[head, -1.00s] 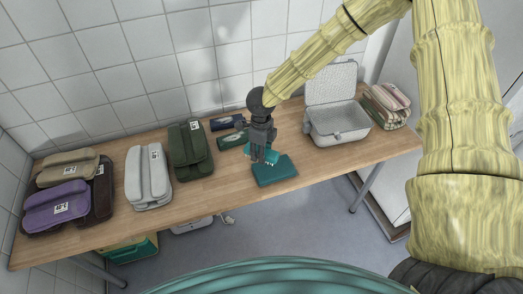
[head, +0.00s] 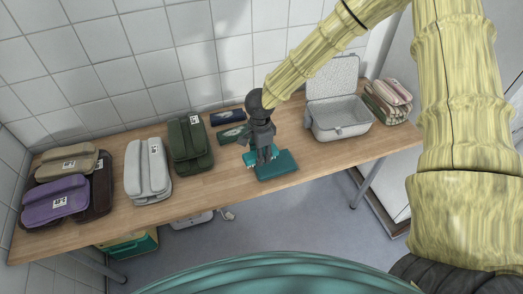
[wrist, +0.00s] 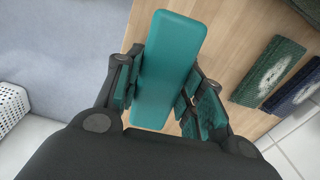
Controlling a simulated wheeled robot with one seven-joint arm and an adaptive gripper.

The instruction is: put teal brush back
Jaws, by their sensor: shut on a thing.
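The teal brush (head: 279,166) is a flat oblong teal block near the table's front edge, right of its middle. In the wrist view the brush (wrist: 172,60) lies lengthwise between the fingers, smooth face showing; any bristles are hidden. My gripper (head: 263,161) points down over the brush's left end and is shut on it. In the wrist view my gripper (wrist: 158,95) has teal-padded fingers along both long sides of the brush. I cannot tell whether the brush touches the table.
A dark green item (head: 232,134) and a navy one (head: 227,117) lie behind on the table (head: 215,185). Green (head: 190,145), grey (head: 148,172) and purple (head: 55,200) cases stand left. An open white box (head: 340,118) and folded cloths (head: 390,100) are right.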

